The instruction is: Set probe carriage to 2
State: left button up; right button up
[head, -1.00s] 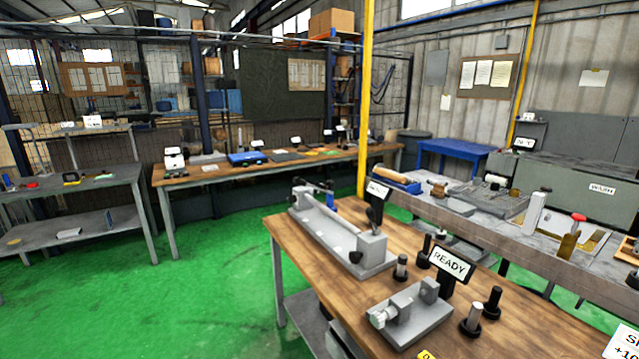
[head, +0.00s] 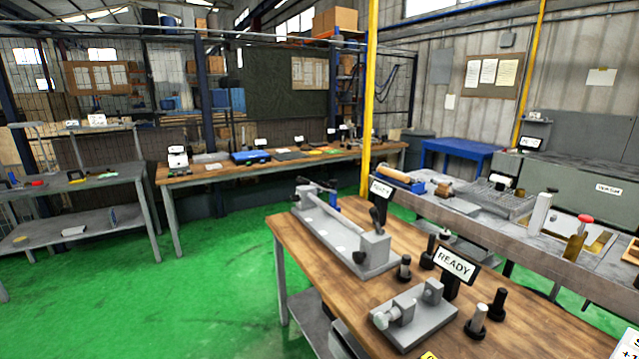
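No part labelled as the probe carriage can be made out. On the near wooden bench (head: 292,250), a long grey fixture (head: 325,232) has a rail, an upright block and a dark knob at its right end. A shorter grey fixture (head: 413,318) with a round knob at its left and an upright block at its right stands nearer, in front of a sign reading READY (head: 454,264). I cannot read any scale or position number on either fixture. Neither of my grippers is in view.
Several dark-based cylindrical pieces, such as one beside the short fixture (head: 477,319), stand on the bench. A grey machine bed (head: 520,235) runs behind it, with a red-topped part (head: 585,219). A yellow post (head: 369,100) rises behind the bench. Green floor (head: 200,300) is clear at left.

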aim_at(333, 197)
jog(key=i+j+u, duration=0.1)
jog(key=i+j, duration=0.25)
jog(key=i+j+u, duration=0.1)
jog(key=i+j, duration=0.15)
jog(key=i, duration=0.35)
jog(key=i+j+u, duration=0.1)
jog(key=i+j, duration=0.15)
jog(key=i, duration=0.2)
jog(key=i+j, duration=0.25)
jog(key=i, duration=0.25)
jog(key=i+j+u, duration=0.15)
jog(key=i, duration=0.3)
